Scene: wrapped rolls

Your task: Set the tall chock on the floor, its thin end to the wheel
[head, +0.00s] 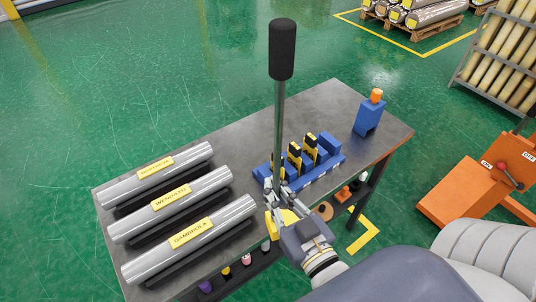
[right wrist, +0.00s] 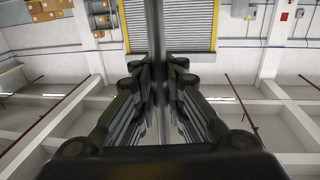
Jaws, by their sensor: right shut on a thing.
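My right gripper (head: 276,196) is shut on a thin upright metal rod (head: 279,125) with a black grip (head: 282,50) on top. A yellow piece (head: 275,229) shows low beside the fingers; it looks like the rod's lower end, partly hidden by the gripper, so I cannot make out its thin end. In the right wrist view the fingers (right wrist: 160,70) close around the rod (right wrist: 157,18). Several yellow-and-black wedges (head: 294,155) stand in a blue rack (head: 328,165) just behind the gripper. I cannot make out a wheel. My left gripper is out of view.
The dark table (head: 235,150) carries wrapped rolls (head: 188,203) with yellow labels on the left and a blue bottle (head: 368,118) at the back right. An orange machine (head: 470,185) stands to the right. Green floor (head: 140,70) is open behind the table.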

